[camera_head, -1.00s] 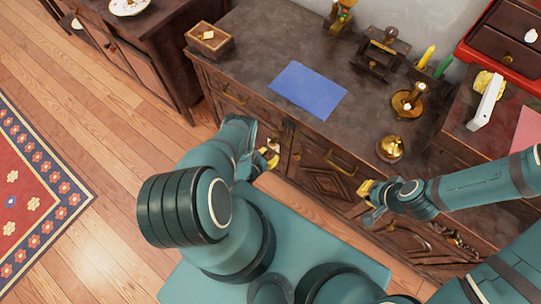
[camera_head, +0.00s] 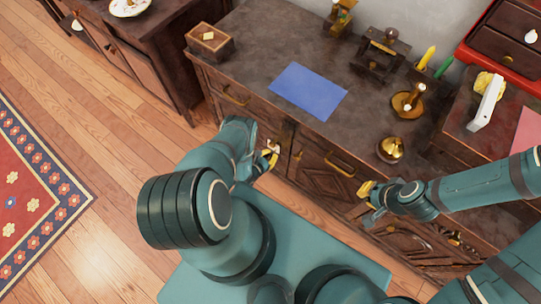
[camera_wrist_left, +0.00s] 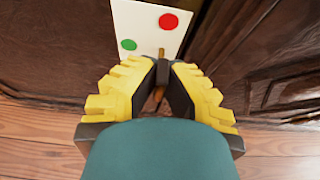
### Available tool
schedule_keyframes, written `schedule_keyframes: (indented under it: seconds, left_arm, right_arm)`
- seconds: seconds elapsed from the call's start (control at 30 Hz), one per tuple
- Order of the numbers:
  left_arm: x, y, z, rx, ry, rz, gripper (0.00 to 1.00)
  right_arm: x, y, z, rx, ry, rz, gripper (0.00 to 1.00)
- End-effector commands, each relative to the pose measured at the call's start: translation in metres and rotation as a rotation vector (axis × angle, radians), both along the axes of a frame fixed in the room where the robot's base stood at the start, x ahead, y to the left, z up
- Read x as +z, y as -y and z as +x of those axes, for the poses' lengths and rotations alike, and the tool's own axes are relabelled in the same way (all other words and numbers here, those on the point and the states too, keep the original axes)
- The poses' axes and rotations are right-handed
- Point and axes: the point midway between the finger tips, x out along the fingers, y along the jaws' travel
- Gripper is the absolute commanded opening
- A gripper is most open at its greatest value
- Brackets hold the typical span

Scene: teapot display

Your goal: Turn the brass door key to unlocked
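The brass key (camera_wrist_left: 162,52) shows as a small narrow piece at the lower edge of a white plate (camera_wrist_left: 148,22) in the left wrist view. The plate carries a red dot (camera_wrist_left: 168,21) at upper right and a green dot (camera_wrist_left: 127,44) at lower left. The key's visible part points nearly straight up in that view. My left gripper (camera_wrist_left: 163,70) has its yellow-padded fingertips closed around the key, hiding most of it. In the head view my left gripper (camera_head: 269,157) is at the cabinet front. My right gripper (camera_head: 366,190) is apart from it, and its finger opening is unclear.
The dark wooden cabinet (camera_head: 256,57) bears a blue sheet (camera_head: 308,90), a small box (camera_head: 209,42), a brass candle holder (camera_head: 408,102) and a brass bell (camera_head: 391,149). A drawer handle (camera_head: 340,163) juts out between my grippers.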

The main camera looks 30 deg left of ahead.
Motion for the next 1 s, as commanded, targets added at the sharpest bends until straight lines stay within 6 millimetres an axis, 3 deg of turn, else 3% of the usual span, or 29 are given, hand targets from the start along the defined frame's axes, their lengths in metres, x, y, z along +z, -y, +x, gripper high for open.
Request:
schedule_keyframes:
  seconds: [0.37, 1.0]
  left_arm:
    - [-0.0001, -0.0044, -0.0001, 0.01, -0.009, -0.118, 0.0]
    - [-0.0014, -0.0038, -0.0003, 0.003, -0.041, -0.497, 0.0]
  right_arm:
    - [-0.0002, 0.0, -0.0001, 0.0, 0.0, 0.0, 0.0]
    - [-0.0002, 0.0, -0.0001, 0.0, 0.0, 0.0, 0.0]
